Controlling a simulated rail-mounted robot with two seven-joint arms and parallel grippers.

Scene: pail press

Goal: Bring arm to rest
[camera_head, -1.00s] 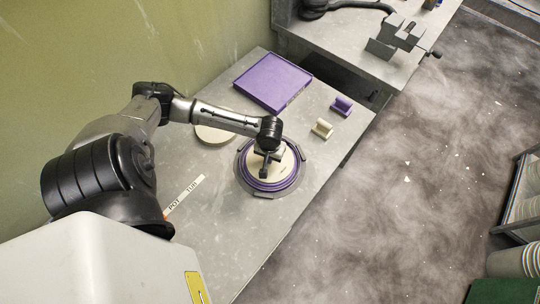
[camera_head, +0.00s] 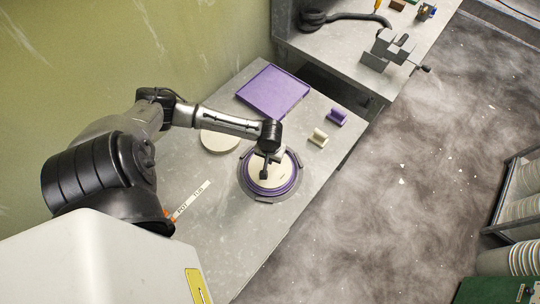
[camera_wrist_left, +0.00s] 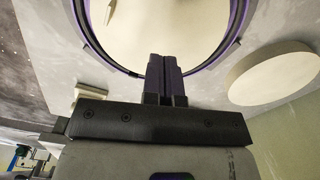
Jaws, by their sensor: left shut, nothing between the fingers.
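My left gripper (camera_head: 265,172) is over the round pail (camera_head: 290,186) with a cream lid (camera_head: 270,178) and a purple rim, which stands in a grey holder on the table. In the left wrist view the fingers (camera_wrist_left: 164,72) are pressed together with nothing between them, in front of the pail's rim (camera_wrist_left: 100,50). Whether the fingertips touch the lid I cannot tell. My left arm reaches in from the left. My right gripper is not in view.
A cream disc (camera_head: 220,141) lies behind the arm, and it also shows in the left wrist view (camera_wrist_left: 275,78). A purple tray (camera_head: 273,90), a purple block (camera_head: 337,117) and a cream block (camera_head: 318,138) lie farther back. A vise (camera_head: 387,48) stands on the other bench.

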